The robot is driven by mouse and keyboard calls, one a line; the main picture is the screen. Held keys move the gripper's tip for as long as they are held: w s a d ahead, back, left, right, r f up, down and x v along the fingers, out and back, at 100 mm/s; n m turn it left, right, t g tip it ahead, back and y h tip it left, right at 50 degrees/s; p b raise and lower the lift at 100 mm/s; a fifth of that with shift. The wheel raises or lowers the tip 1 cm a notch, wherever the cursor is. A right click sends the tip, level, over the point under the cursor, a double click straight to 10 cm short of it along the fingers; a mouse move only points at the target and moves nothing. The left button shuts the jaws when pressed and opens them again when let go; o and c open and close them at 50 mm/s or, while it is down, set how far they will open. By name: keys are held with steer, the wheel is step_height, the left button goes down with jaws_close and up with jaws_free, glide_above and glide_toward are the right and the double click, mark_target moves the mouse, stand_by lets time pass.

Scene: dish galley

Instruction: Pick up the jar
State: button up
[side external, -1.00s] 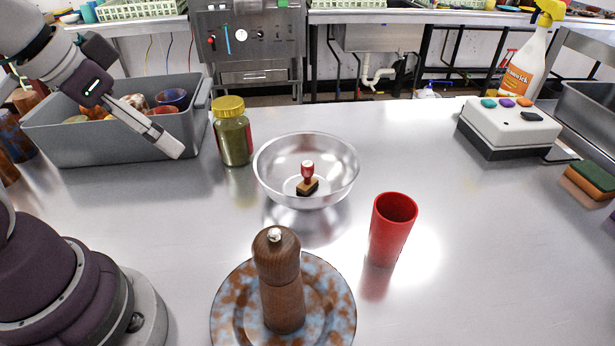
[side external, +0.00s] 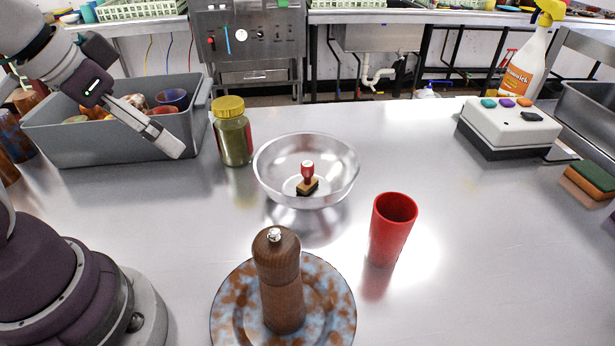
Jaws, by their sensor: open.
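The jar (side external: 233,137) has a yellow lid and greenish-brown contents. It stands upright on the steel table, between the grey bin and the metal bowl. My gripper (side external: 176,150) is open and empty at the upper left, in front of the grey bin as seen here. Its fingers point down and to the right, toward the jar's side. A visible gap in the picture separates the fingertips from the jar. Nothing hides the jar.
A metal bowl (side external: 345,183) holding a red-handled stamp (side external: 308,174) sits right of the jar. The grey bin (side external: 95,147) of cups is at left. A pepper mill (side external: 280,280) stands on a blotchy plate (side external: 338,300).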

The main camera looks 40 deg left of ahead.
steer(key=n+g+y, duration=0.2)
steer(key=n, duration=0.4)
glide_above(231, 122)
steer(key=s, duration=0.2)
step_height(231, 122, down, 4)
steer(key=shift+w+f, duration=0.15)
steer(key=shift+f, duration=0.1)
steer(key=x, duration=1)
steer(key=shift+w+a+f, duration=0.15)
steer(key=shift+a+f, duration=0.05)
steer(key=shift+a, duration=0.2)
steer(key=c, duration=1.1)
steer(key=shift+r, duration=0.1)
steer(key=shift+c, duration=0.3)
